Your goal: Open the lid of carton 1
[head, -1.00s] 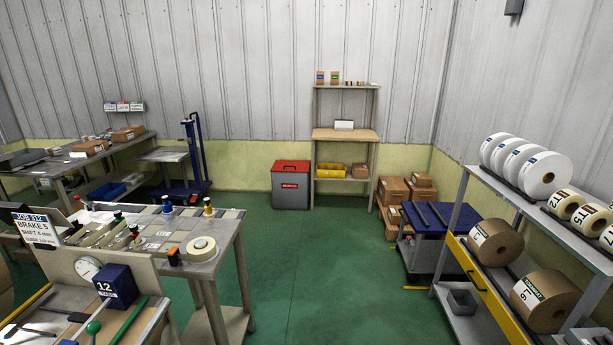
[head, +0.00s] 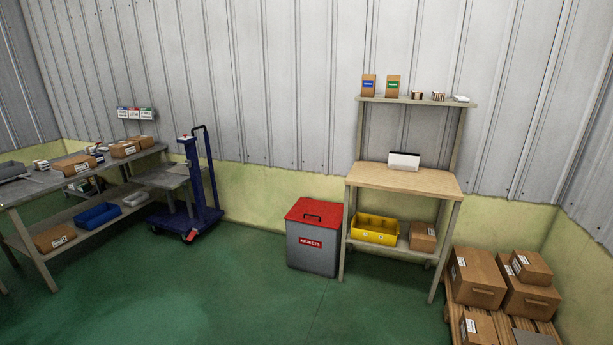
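Several brown cartons are in view, and I cannot read which one is carton 1. Closed cartons lie on the left table, one nearer (head: 76,166) and one farther back (head: 126,148). Another carton (head: 54,238) lies on that table's lower shelf. A carton (head: 423,237) stands on the low shelf of the wooden-topped bench. More cartons, such as a large one (head: 476,283), are stacked on a pallet at the right. Their labels are too small to read. Neither of my grippers is in view.
A grey bin with a red lid (head: 318,212) stands beside the wooden-topped bench (head: 405,179). A blue lift trolley (head: 205,211) stands by the left table (head: 30,190). The green floor (head: 230,290) in front is clear.

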